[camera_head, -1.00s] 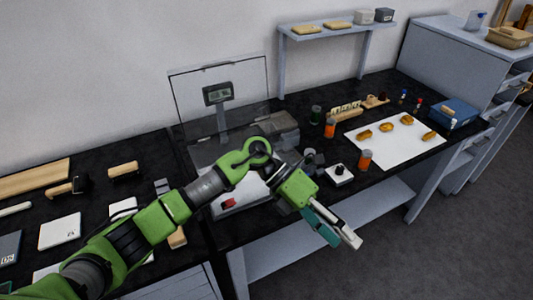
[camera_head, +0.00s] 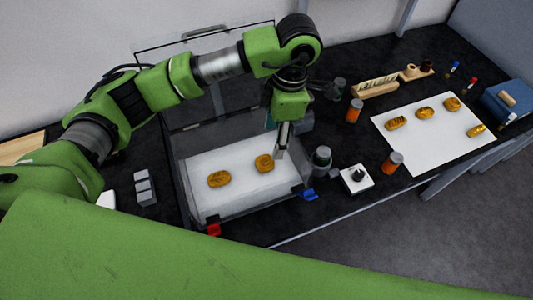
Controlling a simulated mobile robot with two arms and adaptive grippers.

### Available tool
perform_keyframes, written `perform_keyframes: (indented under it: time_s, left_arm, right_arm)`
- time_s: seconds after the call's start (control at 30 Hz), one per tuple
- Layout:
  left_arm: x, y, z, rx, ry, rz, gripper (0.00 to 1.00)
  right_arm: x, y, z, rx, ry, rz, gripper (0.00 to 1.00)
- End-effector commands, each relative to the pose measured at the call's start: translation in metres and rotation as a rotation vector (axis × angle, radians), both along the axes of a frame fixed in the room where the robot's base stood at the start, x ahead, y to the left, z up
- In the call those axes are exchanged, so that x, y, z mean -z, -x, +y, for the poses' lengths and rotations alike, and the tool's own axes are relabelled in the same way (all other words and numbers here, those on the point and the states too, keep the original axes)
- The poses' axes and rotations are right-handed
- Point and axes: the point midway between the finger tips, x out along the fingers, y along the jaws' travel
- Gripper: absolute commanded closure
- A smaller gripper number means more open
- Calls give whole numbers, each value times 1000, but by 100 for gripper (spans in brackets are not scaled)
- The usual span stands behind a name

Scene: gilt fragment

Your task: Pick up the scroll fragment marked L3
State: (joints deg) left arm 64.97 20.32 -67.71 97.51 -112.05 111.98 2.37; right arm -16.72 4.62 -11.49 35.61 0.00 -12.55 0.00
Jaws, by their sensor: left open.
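Two golden-brown scroll fragments lie on a white surface in the clear-walled case (camera_head: 235,205) at the centre: a left one (camera_head: 219,179) and a right one (camera_head: 264,163). More fragments lie on the white sheet (camera_head: 412,160) at the right, including one at its left side (camera_head: 397,124), one in the middle (camera_head: 424,113) and one at the far edge (camera_head: 453,104). I cannot read L3 on any of them. My left gripper (camera_head: 277,142) points down, open and empty, just above and right of the case's right fragment. My right gripper is out of view.
A wooden rack (camera_head: 376,87) and a blue box (camera_head: 507,101) stand beyond.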

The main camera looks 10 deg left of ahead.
Motion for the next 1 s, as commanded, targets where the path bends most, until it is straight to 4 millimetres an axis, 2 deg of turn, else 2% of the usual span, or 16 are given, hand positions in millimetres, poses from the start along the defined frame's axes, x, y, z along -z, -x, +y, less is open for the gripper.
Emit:
perform_keyframes:
  time_s: [0.1, 0.2, 0.33, 0.43, 0.6, 0.8, 1.0]
  left_arm:
    - [22, 3, 3, -1, 1, 5, 46]
    - [38, 3, 5, -2, 1, 3, 46]
    - [50, 3, 6, -1, 3, 1, 46]
    - [54, 3, 8, -1, 2, 2, 46]
    - [71, 8, 16, -3, 1, 6, 46]
    - [97, 9, 20, -1, 2, 2, 46]
    - [103, 8, 20, 0, 3, 0, 46]
  right_arm:
    - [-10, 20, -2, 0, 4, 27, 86]
    - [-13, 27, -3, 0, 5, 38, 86]
    - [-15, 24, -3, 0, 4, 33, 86]
    - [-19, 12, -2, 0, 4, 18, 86]
    - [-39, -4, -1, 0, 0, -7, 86]
    - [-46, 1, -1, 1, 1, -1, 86]
    - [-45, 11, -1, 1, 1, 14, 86]
